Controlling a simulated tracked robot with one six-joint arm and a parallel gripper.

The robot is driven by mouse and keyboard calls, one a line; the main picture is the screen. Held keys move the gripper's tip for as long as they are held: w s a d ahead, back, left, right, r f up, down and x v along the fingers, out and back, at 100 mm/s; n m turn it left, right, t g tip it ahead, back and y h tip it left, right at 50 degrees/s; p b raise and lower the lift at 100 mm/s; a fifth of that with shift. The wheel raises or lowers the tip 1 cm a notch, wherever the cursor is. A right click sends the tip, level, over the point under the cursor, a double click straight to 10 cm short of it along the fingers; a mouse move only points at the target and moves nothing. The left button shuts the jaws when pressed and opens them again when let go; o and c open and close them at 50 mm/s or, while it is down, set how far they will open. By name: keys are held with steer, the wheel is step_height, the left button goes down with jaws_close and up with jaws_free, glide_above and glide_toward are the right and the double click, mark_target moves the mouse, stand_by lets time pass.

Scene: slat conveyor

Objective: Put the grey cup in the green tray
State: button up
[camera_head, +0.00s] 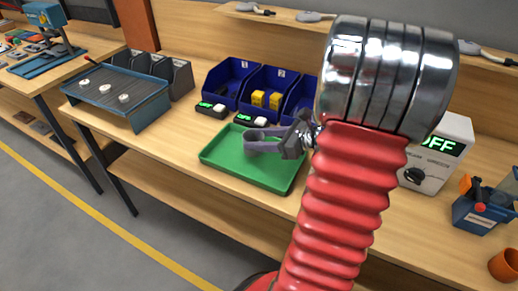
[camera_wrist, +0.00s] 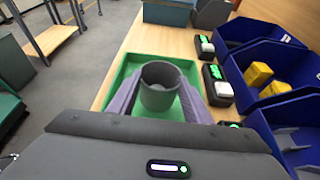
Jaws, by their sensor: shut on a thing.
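The grey cup (camera_wrist: 160,88) is upright between the two fingers of my gripper (camera_wrist: 158,100) in the wrist view, its open top facing up. The fingers press on it from both sides. The green tray (camera_wrist: 127,70) shows around and behind the cup. In the head view my gripper (camera_head: 262,140) is over the green tray (camera_head: 242,176), within its outline. There the cup is hard to tell apart from the fingers. I cannot tell whether the cup's base touches the tray floor.
Blue bins (camera_head: 232,80) stand behind the tray, one with yellow blocks (camera_head: 266,98). Small devices with green displays (camera_head: 210,109) lie between. A blue-grey slatted unit (camera_head: 118,92) is left, a white box reading "OFF" (camera_head: 437,150) right. An orange pot (camera_head: 506,265) stands far right.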

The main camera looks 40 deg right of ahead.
steer(key=shift+f, duration=1.9)
steer(key=o, duration=1.1)
steer(key=shift+c, duration=0.2)
steer(key=v, duration=1.2)
steer(key=shift+w+r, duration=0.1)
